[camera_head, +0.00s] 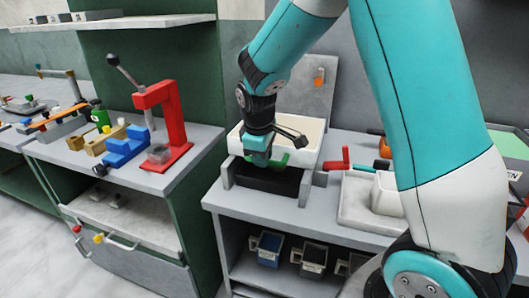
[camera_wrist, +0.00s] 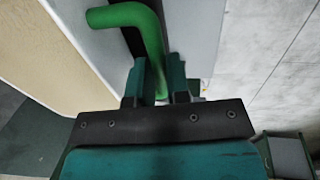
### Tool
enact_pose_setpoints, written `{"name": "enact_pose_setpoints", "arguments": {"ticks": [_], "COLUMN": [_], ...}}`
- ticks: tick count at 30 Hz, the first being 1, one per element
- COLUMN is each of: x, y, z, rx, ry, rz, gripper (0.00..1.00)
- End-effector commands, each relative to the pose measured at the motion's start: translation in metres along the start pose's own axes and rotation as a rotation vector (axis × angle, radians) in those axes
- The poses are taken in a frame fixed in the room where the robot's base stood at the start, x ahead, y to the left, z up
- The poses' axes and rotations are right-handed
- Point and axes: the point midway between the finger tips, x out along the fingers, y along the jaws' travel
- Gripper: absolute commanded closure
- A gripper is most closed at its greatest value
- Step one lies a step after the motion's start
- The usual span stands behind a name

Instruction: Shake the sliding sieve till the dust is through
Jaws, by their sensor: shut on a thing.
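The sliding sieve (camera_head: 308,140) is a cream, shallow box on a grey stand on the middle bench. Its green handle (camera_head: 281,160) sticks out at the front; the same bent green handle (camera_wrist: 145,25) shows large in the wrist view. My gripper (camera_head: 262,160) reaches down in front of the box. In the wrist view my gripper (camera_wrist: 158,85) is shut on the handle's lower end, a finger on each side. The sieve's cream surface (camera_wrist: 40,50) lies to the left there. I cannot see any dust clearly.
Below the sieve's front is a dark open tray (camera_head: 268,182) between grey walls. A red handle (camera_head: 347,163) and a white block stand close on the right. A red lever press (camera_head: 165,115) stands on the left bench. Small bins (camera_head: 268,247) sit on the lower shelf.

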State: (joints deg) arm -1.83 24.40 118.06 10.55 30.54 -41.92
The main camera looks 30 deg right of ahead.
Motion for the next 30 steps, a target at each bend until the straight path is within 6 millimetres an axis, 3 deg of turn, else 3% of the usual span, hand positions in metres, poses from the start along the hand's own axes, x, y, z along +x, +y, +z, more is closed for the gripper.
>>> {"name": "enact_pose_setpoints", "arguments": {"ticks": [3,4,6,7,15,19,23,30], "x": [-0.001,-0.001,-0.001,-0.001,-0.002,-0.012,-0.037,-0.1], "y": [0.001,0.001,0.001,0.001,0.0,0.0,0.0,0.001], "z": [-0.002,-0.002,-0.002,-0.002,-0.002,-0.003,-0.003,-0.003], "rx": [-0.001,0.0,0.0,-0.001,-0.002,-0.003,-0.002,-0.002], "ry": [0.007,0.007,0.006,0.006,0.003,0.005,0.008,0.009], "rz": [0.003,0.003,0.003,0.003,0.002,0.003,0.006,0.006], "gripper": [1.0,0.77,0.6,0.58,0.58,0.58,0.58,0.58]}}
